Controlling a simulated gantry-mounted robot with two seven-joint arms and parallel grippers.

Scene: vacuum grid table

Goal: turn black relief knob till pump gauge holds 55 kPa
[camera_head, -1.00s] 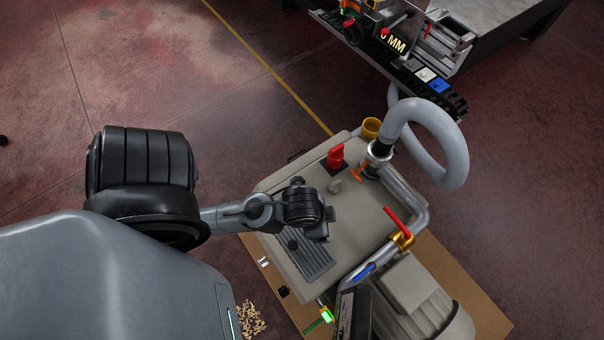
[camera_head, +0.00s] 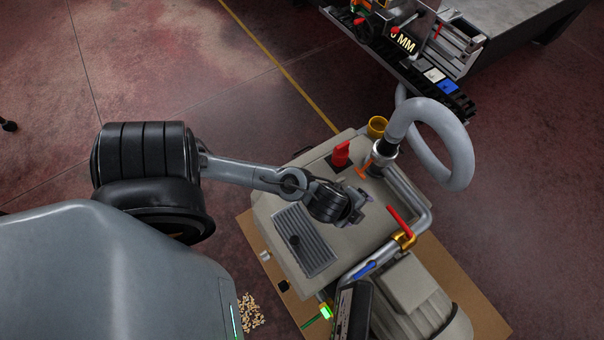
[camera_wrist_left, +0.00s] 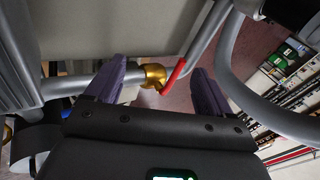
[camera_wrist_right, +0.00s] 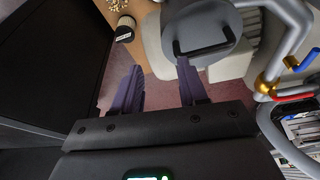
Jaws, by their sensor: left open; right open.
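The beige pump (camera_head: 345,235) stands on a brown board. A black cylinder with a white label (camera_wrist_right: 125,30) shows in the right wrist view; I cannot tell which is the relief knob. No readable gauge face shows. My left gripper (camera_head: 358,205) is above the pump top, right of the grille; in its wrist view it is open and empty (camera_wrist_left: 158,78). My right gripper (camera_wrist_right: 160,68) is open and empty, below a grey disc with a black bar.
A red-handled brass valve (camera_head: 404,240) and blue handle (camera_head: 364,270) sit on the pipe right of the pump. Wood chips (camera_head: 250,312) lie on the floor.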

